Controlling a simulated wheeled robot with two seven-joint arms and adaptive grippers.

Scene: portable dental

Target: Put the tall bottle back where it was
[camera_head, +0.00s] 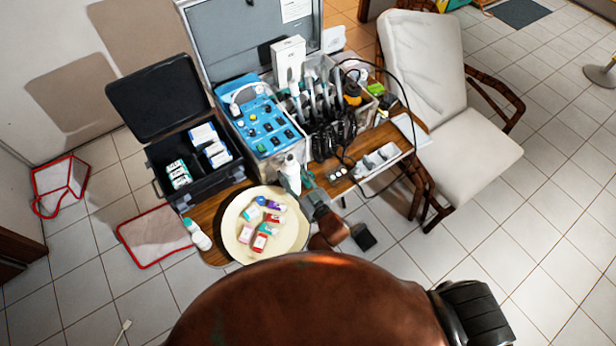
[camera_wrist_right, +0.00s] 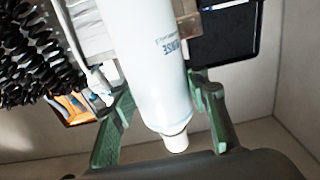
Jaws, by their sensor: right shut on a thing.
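The tall bottle (camera_head: 291,172) is white. In the head view it stands roughly upright behind the round tray, near the front of the dental case. My right gripper (camera_head: 304,184) comes from the lower right and is shut on it. In the right wrist view the bottle (camera_wrist_right: 157,65) fills the middle, with blue lettering and its narrow white cap at the bottom. The green fingers of my right gripper (camera_wrist_right: 160,110) lie on either side of it. Whether its base touches the table is hidden. My left gripper is not in view.
A round cream tray (camera_head: 233,241) holds several small boxes and bottles. Another white bottle (camera_head: 198,236) is at the table's left edge. A black open case (camera_head: 160,187) stands left. The blue-panelled dental case (camera_head: 262,143) and hanging cables crowd the back. A chair (camera_head: 462,146) is right.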

